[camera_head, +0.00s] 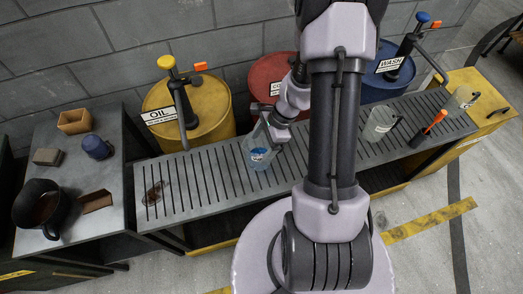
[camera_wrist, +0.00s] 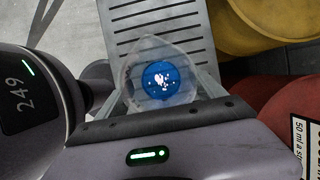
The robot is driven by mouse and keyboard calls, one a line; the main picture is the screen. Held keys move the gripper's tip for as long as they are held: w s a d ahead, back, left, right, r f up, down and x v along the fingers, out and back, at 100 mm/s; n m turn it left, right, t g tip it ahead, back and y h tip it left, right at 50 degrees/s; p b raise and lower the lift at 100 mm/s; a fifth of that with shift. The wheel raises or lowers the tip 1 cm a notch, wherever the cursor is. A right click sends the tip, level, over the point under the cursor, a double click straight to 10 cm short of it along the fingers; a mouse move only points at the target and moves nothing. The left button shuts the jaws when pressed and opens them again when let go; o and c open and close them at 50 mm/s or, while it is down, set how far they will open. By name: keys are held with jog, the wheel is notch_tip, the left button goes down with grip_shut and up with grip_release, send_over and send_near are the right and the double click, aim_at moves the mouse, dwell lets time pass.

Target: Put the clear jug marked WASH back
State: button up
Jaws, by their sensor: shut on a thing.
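My gripper (camera_head: 270,133) is shut on a clear jug (camera_head: 256,155) with blue at its bottom, over the slatted grey rack (camera_head: 205,193). In the wrist view the jug (camera_wrist: 203,88) shows from above with a round blue patch inside. I cannot tell whether its base touches the slats, and no marking on it is readable. The blue drum (camera_head: 377,88) with a WASH label stands behind the rack at right. Two more clear jugs, one (camera_head: 379,124) on the rack and one (camera_head: 459,101) at its right end, have small labels I cannot read.
A yellow OIL drum (camera_head: 213,121) and a red drum (camera_head: 268,72) stand behind the rack. An orange-handled tool (camera_head: 433,124) lies at right. The left bench holds a black jug (camera_head: 42,207) and small blocks.

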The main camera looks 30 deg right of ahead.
aim_at(262, 151)
jog(key=shift+f+b, duration=0.7)
jog(key=shift+f, duration=0.95)
jog(key=shift+f, duration=0.1)
jog(key=shift+f, duration=0.15)
jog(key=o, duration=1.7)
jog(key=shift+o, duration=0.2)
jog(key=p+v, duration=0.6)
jog(key=v, duration=0.6)
jog(key=shift+r, duration=0.35)
jog(key=a+r+n+t+h, duration=0.1)
jog(key=a+r+n, duration=0.45)
jog(key=r, duration=0.45)
jog(key=a+r+n+h, duration=0.1)
jog(key=a+r+n, duration=0.3)
jog(key=a+r, duration=0.4)
jog(key=s+a+r+n+t, duration=0.3)
jog(key=s+a+r+n, duration=0.35)
jog(key=s+r, duration=0.3)
jog(key=shift+n, duration=0.4)
jog(key=f+b, duration=0.4)
jog(key=f, duration=0.1)
jog(key=shift+d, duration=0.3)
